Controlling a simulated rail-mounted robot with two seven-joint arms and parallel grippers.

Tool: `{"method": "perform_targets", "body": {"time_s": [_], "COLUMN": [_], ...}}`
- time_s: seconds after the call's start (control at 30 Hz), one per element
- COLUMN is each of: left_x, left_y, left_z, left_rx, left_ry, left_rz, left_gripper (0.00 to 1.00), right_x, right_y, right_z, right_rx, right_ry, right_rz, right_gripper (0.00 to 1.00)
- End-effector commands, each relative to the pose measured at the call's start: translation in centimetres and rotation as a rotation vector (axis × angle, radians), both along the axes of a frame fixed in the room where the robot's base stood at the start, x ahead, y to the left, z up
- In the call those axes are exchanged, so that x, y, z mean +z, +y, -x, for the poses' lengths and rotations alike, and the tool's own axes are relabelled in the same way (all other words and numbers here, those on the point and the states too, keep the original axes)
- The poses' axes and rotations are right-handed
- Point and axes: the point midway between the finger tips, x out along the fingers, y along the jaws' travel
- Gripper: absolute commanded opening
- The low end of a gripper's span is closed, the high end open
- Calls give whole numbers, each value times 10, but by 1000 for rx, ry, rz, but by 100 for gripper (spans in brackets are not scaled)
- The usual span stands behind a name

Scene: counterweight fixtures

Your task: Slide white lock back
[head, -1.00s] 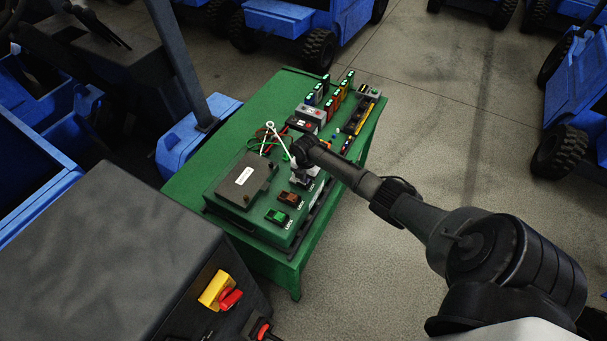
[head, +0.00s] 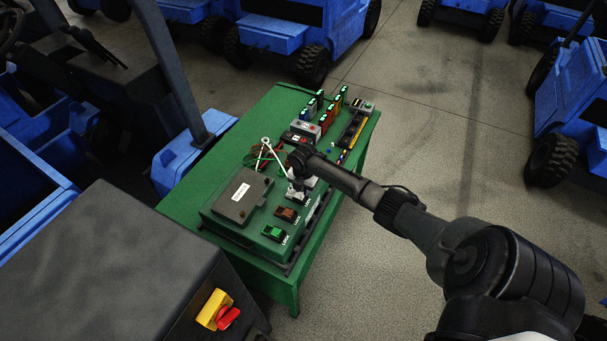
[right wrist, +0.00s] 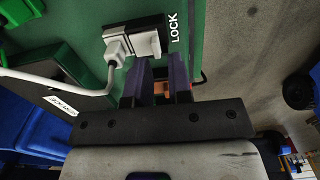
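The white lock (right wrist: 146,42) is a small white slider in a black-and-white housing beside the printed word LOCK in the right wrist view. A white plug (right wrist: 116,50) with a white cable sits right next to it. My right gripper (right wrist: 161,62) has its two dark fingers apart, with a gap between them. Its fingertips are at the lock's near edge; I cannot tell whether they touch it. In the head view my right gripper (head: 297,188) is low over the green panel and hides much of the lock. My left gripper is not in view.
A brown lock (head: 286,214) and a green lock (head: 274,233) sit nearer on the panel. A dark box (head: 242,196) lies left of them. The green table (head: 180,205) also carries several coloured connectors behind. Open floor (head: 440,150) lies to the right.

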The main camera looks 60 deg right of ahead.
Motion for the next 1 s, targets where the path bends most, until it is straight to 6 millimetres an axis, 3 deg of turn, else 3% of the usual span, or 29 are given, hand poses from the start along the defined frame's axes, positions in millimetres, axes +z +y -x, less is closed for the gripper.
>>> {"method": "perform_targets", "body": {"time_s": [0.2,0.5,0.7,1.0], "left_x": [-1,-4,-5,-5], "left_y": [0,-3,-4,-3], "left_z": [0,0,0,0], "left_rx": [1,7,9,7], "left_ry": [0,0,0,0], "left_rz": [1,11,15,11], "left_gripper": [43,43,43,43], "right_x": [46,91,105,107], "right_y": [-2,-1,-1,0], "right_z": [-1,0,0,0], "right_rx": [1,0,0,-1], "right_ry": [-3,-2,0,1], "right_rz": [4,2,1,0], "right_gripper": [19,19,19,19]}}
